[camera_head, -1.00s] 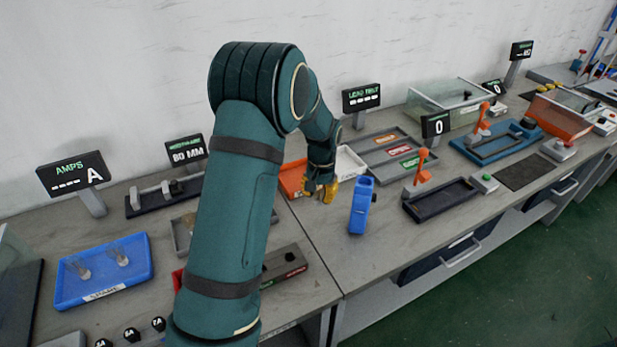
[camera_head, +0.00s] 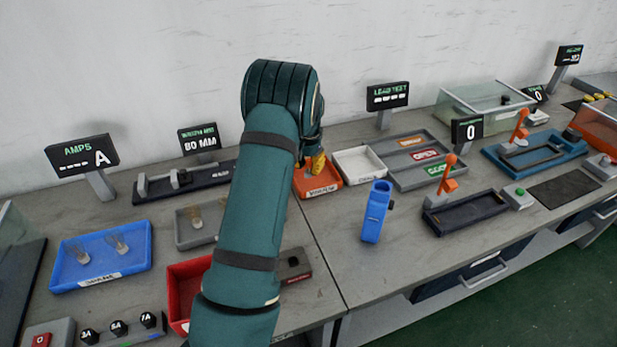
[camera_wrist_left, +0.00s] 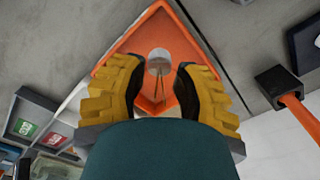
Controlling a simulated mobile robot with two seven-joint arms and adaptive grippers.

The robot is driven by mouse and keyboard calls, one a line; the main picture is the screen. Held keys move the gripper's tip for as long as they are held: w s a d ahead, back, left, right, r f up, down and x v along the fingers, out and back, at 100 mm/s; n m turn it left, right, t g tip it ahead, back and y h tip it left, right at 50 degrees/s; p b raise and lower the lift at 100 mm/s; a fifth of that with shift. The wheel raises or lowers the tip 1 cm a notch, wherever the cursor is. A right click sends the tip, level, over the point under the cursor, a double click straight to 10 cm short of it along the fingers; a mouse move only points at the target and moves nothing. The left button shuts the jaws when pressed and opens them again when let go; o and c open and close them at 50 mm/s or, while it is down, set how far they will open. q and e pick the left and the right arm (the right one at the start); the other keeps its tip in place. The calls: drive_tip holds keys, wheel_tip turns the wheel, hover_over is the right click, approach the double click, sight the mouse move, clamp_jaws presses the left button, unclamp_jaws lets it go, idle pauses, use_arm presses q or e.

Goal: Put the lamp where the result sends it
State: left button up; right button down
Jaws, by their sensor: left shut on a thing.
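My left gripper (camera_head: 317,164) is shut on a small clear lamp with thin wire leads, and hangs at the orange tray (camera_head: 324,191). In the left wrist view the lamp (camera_wrist_left: 159,62) shows between the yellow fingers (camera_wrist_left: 160,85), with the orange tray (camera_wrist_left: 185,45) behind it. I cannot tell whether the lamp touches the tray. The load test display (camera_head: 388,96) shows only dashes. A grey sorting tray (camera_head: 440,147) has orange, red and green labelled compartments. My right gripper is out of view.
A white tray (camera_head: 360,164) stands right beside the orange one. A blue upright holder (camera_head: 375,212) stands in front. A blue tray (camera_head: 101,265) holds clear lamps at left. My left arm partly hides a red bin (camera_head: 189,283) and a grey tray (camera_head: 184,239).

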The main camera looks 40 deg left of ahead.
sight(308, 176)
use_arm(q)
drive_tip(key=shift+f+b, duration=0.35)
drive_tip(key=shift+f, duration=1.65)
drive_tip(key=shift+f, duration=0.1)
drive_tip(key=shift+f, duration=0.15)
drive_tip(key=o, duration=1.1)
wheel_tip(308, 176, up, 13)
drive_tip(key=p, duration=0.2)
drive_tip(key=shift+d+f+p, duration=0.1)
drive_tip(key=shift+f+p, duration=0.1)
drive_tip(key=shift+p, duration=0.1)
